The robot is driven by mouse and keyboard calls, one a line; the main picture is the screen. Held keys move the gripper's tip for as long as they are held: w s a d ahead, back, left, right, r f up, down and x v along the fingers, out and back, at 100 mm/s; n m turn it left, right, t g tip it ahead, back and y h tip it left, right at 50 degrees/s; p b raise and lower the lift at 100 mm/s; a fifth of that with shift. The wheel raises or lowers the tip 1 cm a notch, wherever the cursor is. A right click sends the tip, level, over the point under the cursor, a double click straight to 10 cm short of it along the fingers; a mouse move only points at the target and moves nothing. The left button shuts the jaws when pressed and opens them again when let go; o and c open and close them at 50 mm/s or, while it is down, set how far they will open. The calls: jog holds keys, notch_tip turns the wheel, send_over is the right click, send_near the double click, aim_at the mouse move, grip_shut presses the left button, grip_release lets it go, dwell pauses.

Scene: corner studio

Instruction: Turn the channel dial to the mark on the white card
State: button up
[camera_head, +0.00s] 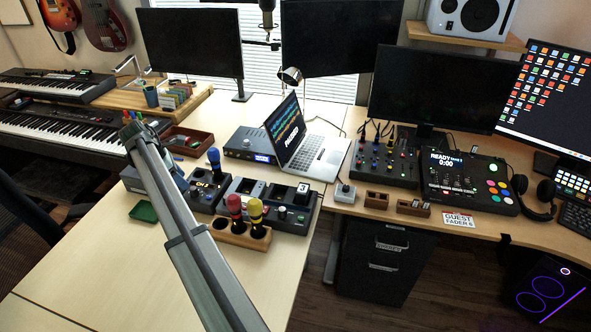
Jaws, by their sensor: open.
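A small black box with a lit display reading what looks like CH 1 (203,184) stands on the left desk, just right of my arm. Small knobs show on it, but I cannot tell which one is the channel dial or where it points. A white card (459,221) with red and black print, reading GUEST FADER 6, lies at the front edge of the right desk. No dial mark can be read on it. My arm rises from the bottom across the left desk. Its far end is near the keyboards, and my gripper's fingers are hidden behind the arm.
A blue-topped microphone (214,158) stands by the display box. Red (235,207) and yellow (255,212) microphones stand in a wooden holder (231,239) in front. Pedals, a laptop (318,155) and a mixer (386,160) crowd the area.

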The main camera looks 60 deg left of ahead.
jog(key=v, duration=0.7)
jog(key=w+d+f+m, duration=0.2)
jog(key=w+d, duration=0.3)
jog(key=w, duration=0.7)
jog(key=w+d+f+m+h, duration=0.1)
jog(key=w+d, duration=0.4)
jog(key=w, duration=0.7)
jog(key=w+d+f+m+t, duration=0.1)
jog(key=w+d+m, duration=0.3)
jog(key=w, duration=0.8)
jog(key=shift+d+f+m+h, duration=0.3)
jog(key=shift+d+f+h, duration=0.1)
jog(key=shift+d+f, duration=0.5)
jog(key=n+g+y, duration=0.3)
jog(key=n+g, duration=0.1)
jog(key=g, duration=0.6)
send_near(193, 188)
jog(key=x, duration=0.8)
jog(key=shift+s+d+f, duration=0.1)
jog(key=shift+s+f, duration=0.05)
jog(key=shift+f, duration=0.2)
